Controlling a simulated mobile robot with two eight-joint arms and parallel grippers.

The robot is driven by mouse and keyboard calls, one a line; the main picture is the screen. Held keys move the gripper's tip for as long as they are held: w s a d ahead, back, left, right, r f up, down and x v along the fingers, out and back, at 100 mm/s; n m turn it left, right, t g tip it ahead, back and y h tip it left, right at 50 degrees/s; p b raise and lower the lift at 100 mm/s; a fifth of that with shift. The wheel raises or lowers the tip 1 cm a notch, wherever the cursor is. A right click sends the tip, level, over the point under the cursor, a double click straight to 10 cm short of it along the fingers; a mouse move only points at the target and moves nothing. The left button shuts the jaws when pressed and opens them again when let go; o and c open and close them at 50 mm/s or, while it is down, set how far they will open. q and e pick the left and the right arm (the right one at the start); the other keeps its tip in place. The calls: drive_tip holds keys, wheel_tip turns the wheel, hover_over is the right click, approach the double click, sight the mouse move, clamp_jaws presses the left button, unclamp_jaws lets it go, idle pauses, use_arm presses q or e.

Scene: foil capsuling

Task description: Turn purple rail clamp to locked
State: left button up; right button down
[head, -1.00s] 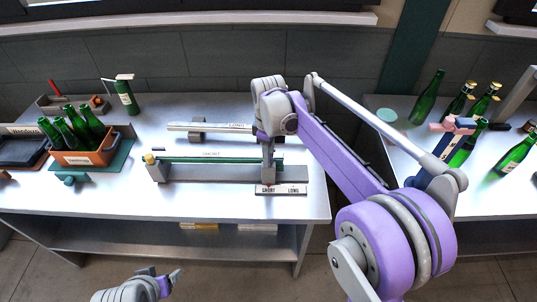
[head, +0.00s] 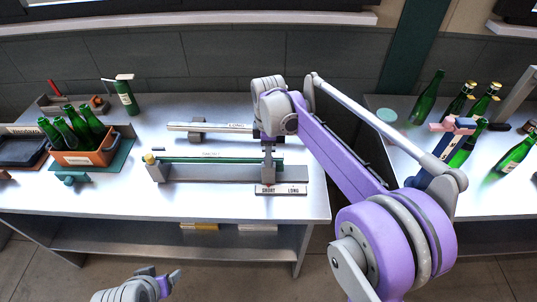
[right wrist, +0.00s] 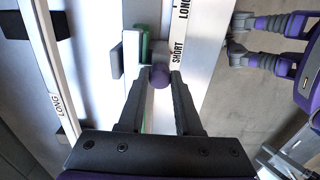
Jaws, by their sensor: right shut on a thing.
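The purple rail clamp shows as a round purple knob (right wrist: 160,76) in the right wrist view, between the fingertips of my right gripper (right wrist: 155,82). The gripper is shut on it. In the head view my right gripper (head: 268,143) reaches down at the right end of the green rail (head: 215,161), and the knob is hidden there. A plate marked SHORT and LONG (head: 282,189) lies just in front. My left gripper (head: 163,275) is low in the head view, in front of the table, open and empty. It also shows at the top right of the right wrist view (right wrist: 233,35).
A second rail (head: 220,127) lies behind the green one. An orange crate (head: 84,158) of green bottles and a single bottle (head: 125,97) stand to the left. Several bottles stand on the right table (head: 400,150). The table's front left (head: 130,200) is clear.

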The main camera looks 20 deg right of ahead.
drive_tip(key=c, duration=0.6)
unclamp_jaws()
drive_tip(key=shift+r, duration=0.1)
wheel_tip(320, 180, up, 11)
drive_tip(key=shift+p, duration=0.4)
drive_tip(key=s+d+f+m+t, duration=0.1)
drive_tip(key=s+f+m+t, duration=0.1)
drive_tip(key=s+f+m, duration=0.3)
drive_tip(key=s+f+m+t, duration=0.1)
drive_tip(key=s+f+m, duration=0.4)
drive_tip(key=s, duration=0.6)
drive_tip(key=s+d+f+m+t, duration=0.1)
drive_tip(key=s+f+m, duration=0.3)
drive_tip(key=s, duration=0.5)
drive_tip(key=shift+d+f+m+t, duration=0.4)
drive_tip(key=shift+f+t, duration=0.25)
drive_tip(key=shift+t, duration=0.15)
